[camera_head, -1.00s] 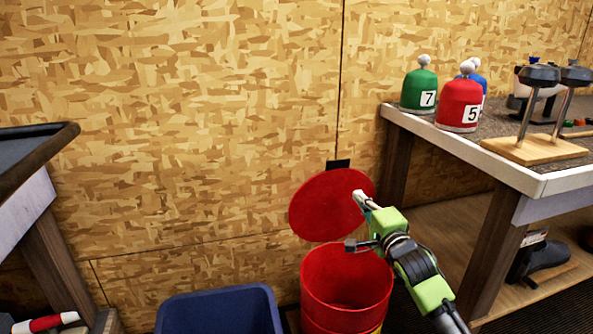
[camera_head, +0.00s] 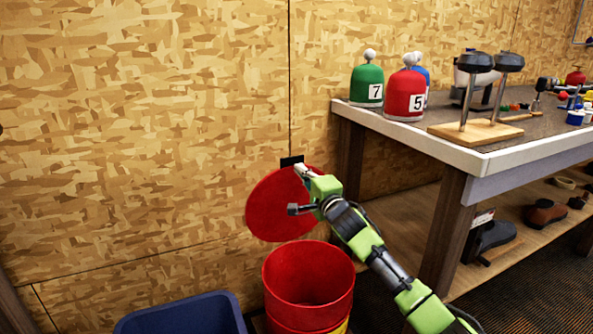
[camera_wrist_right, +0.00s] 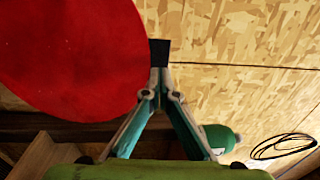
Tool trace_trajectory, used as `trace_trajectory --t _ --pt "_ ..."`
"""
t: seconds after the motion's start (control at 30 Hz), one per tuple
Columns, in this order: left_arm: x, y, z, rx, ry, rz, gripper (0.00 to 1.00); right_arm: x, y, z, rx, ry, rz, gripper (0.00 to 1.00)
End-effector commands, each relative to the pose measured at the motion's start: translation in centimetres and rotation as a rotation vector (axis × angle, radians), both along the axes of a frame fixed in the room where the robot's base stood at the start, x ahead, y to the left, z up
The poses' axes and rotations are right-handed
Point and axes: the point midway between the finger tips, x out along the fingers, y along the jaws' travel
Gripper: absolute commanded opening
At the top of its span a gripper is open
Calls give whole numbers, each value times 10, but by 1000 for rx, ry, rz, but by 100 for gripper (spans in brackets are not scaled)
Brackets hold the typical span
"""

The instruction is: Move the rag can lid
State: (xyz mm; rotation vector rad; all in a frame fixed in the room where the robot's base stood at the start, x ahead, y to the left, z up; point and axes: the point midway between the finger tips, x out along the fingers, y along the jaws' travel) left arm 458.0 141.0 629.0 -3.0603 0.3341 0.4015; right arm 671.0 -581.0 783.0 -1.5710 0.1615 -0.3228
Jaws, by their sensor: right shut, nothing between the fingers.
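The rag can lid (camera_head: 268,212) is a round red disc. It stands raised and tilted against the wall side, above and behind the open red can (camera_head: 308,283). A small black tab (camera_head: 291,161) shows at its top edge. My right gripper (camera_head: 299,169) is shut and empty, with its fingertips in front of the lid's upper right edge, close to the tab. In the right wrist view the fingers (camera_wrist_right: 161,78) meet just below the black tab (camera_wrist_right: 159,52), with the red lid (camera_wrist_right: 65,55) to their left. I cannot tell whether they touch it. My left gripper is out of view.
A blue bin (camera_head: 185,316) stands left of the can. The chipboard wall (camera_head: 150,130) is close behind the lid.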

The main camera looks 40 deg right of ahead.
Motion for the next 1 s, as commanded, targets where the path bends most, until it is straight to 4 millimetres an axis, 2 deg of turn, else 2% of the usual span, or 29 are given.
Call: trace_trajectory --t 0.2,0.47,0.83,1.0 --pt "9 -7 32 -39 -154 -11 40 23 -7 2 0 -1 1 0" --pt "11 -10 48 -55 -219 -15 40 33 -10 3 -1 1 1 0" --pt "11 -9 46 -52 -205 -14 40 33 -10 4 0 2 1 0" --pt "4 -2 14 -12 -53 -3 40 36 -11 6 5 11 0 0"
